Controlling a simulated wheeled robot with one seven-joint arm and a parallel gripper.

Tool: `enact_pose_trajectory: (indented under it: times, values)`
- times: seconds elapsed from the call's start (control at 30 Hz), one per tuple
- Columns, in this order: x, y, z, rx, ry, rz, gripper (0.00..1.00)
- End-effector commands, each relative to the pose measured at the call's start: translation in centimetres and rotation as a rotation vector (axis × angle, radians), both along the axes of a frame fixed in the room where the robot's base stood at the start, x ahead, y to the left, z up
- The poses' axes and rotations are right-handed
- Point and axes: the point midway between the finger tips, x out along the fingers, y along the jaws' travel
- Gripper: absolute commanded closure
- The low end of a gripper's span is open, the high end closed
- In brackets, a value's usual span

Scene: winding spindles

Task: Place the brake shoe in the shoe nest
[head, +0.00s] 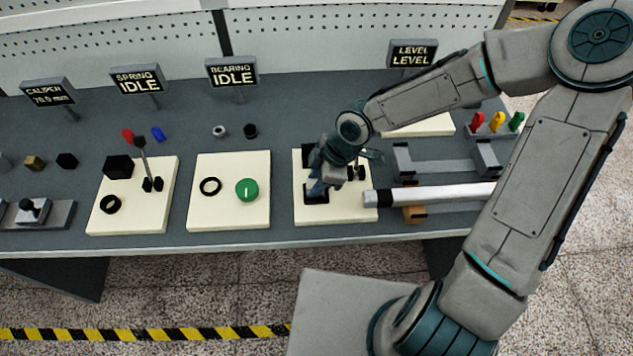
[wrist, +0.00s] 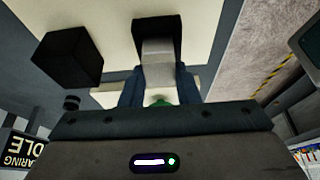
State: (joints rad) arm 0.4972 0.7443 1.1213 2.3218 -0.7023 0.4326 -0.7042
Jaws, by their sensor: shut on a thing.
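My gripper (head: 318,186) is over the cream plate (head: 343,212) at the middle right of the bench, fingers pointing down. In the wrist view, its two blue fingers (wrist: 160,90) are shut on a light grey block, which I take as the brake shoe (wrist: 158,62). The far end of the shoe meets a black square piece (wrist: 157,26), probably the shoe nest. The nest also shows in the head view (head: 315,196), at the plate's front left. I cannot tell whether the shoe is seated in it or just above it. The arm's wrist hides part of the plate.
A black block (wrist: 68,57) stands on the same plate beside the fingers. The bearing plate (head: 228,215) with a green knob (head: 247,190) is to the left, with bare bench between the plates.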

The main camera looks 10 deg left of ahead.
Motion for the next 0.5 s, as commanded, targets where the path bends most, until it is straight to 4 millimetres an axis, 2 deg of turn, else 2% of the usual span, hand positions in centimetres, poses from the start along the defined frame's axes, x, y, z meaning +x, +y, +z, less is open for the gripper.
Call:
enact_pose_trajectory:
  times: [0.1,0.3,0.33,0.4,0.5]
  values:
    - [-0.08,0.06,-1.02,0.001,0.002,0.002,0.95]
    - [-0.05,0.04,-1.07,0.001,0.000,0.000,0.95]
    - [-0.06,0.03,-1.08,0.001,0.000,0.000,0.69]
    - [-0.06,0.04,-1.07,0.001,0.000,0.000,0.50]
    - [-0.06,0.04,-1.06,0.001,0.000,0.000,0.50]
